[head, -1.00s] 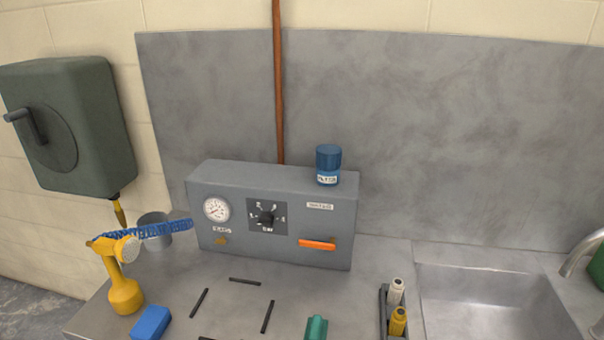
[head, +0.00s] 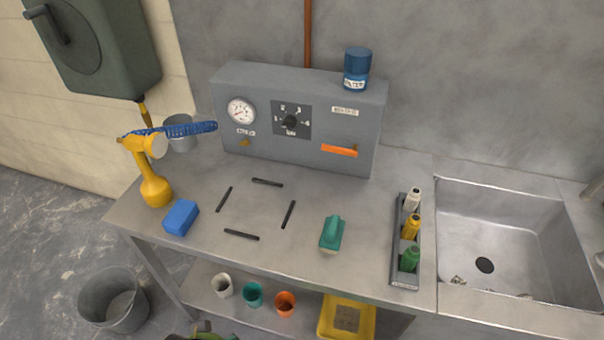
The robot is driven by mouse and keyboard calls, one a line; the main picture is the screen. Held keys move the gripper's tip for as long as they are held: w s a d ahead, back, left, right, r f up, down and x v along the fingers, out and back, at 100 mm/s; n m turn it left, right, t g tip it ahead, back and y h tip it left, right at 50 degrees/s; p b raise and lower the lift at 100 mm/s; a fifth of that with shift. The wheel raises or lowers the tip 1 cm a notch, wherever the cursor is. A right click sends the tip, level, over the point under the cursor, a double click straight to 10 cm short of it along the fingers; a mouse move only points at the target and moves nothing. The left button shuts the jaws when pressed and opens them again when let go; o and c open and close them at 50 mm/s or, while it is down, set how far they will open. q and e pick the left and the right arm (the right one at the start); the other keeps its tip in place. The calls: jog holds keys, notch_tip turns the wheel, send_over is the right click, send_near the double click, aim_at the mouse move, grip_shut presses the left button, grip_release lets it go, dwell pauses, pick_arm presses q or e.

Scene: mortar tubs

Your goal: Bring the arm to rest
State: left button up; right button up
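Neither of my grippers can be made out in the head view. A small green, dark and yellow shape (head: 205,333) is cut off by the bottom edge, and I cannot tell what it is. The metal worktop (head: 190,262) is in full view with no arm over it. On it stand a grey control box (head: 230,85) with a dial, a knob and an orange handle, a yellow spray bottle (head: 155,190), a blue block (head: 181,217) and a green-handled brush (head: 332,233).
A blue jar (head: 357,70) stands on the box. Four black strips mark a bare square. A grey rack (head: 400,275) holds three bottles left of the sink (head: 520,235). Below are cups (head: 253,293), a yellow tray (head: 325,318) and a floor bucket (head: 112,300).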

pick_arm(q)
jog(key=s+f+g+b, duration=0.1)
jog(key=s+f, duration=0.2)
jog(key=f, duration=0.8)
jog(key=s+f, duration=0.2)
jog(key=f, duration=0.8)
jog(key=s+a+f+g+b, duration=0.1)
jog(key=s+a+f, duration=0.2)
jog(key=s+f, duration=0.9)
jog(key=shift+s+b, duration=0.3)
jog(key=shift+s, duration=0.65)
